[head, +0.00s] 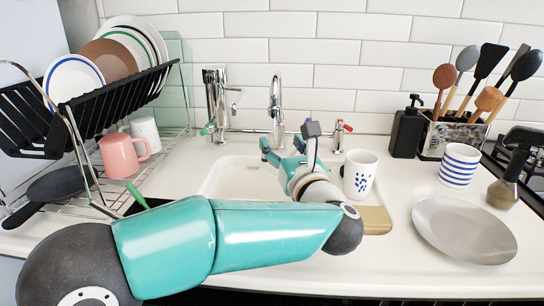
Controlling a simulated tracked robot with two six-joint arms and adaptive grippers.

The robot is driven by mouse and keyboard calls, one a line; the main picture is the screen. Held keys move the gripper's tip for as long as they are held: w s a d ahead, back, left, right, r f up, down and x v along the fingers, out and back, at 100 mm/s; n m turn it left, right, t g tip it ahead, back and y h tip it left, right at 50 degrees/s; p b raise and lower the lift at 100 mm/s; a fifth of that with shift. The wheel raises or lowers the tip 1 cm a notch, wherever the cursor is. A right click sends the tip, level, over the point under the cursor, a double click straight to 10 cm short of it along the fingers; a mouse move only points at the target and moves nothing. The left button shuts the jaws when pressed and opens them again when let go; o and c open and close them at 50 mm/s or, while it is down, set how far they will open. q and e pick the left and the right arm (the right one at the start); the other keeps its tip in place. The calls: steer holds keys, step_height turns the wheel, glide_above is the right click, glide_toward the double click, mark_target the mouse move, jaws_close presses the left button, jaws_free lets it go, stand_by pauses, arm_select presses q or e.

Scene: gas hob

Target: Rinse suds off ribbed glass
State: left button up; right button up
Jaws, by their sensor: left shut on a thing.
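My left gripper (283,150) is over the back part of the white sink basin (222,178), in front of the tall chrome spout (275,105). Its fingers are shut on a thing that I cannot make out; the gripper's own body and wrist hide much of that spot. I cannot pick out the ribbed glass or any suds. A red-tipped tap lever (340,130) is right of the spout. A second chrome tap (215,100), with a green-tipped lever, stands to the left. No water is visible. My right gripper is not in view.
A dotted white cup (360,175) stands close to my wrist at the sink's right edge. A striped cup (459,165), grey plate (464,230), black soap bottle (407,130) and utensil holder (452,135) are farther right. A dish rack (95,105) and pink mug (122,155) are left.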

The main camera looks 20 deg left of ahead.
arm_select(q)
steer(key=b+v, duration=0.3)
steer(key=v, duration=0.4)
steer(key=shift+d+r+b, duration=0.35)
steer(key=shift+d+r, duration=0.05)
steer(key=shift+d, duration=0.1)
stand_by(1.1)
steer(key=s+d+r, duration=0.3)
steer(key=r, duration=0.1)
steer(key=shift+s+d, duration=0.25)
stand_by(0.3)
stand_by(0.4)
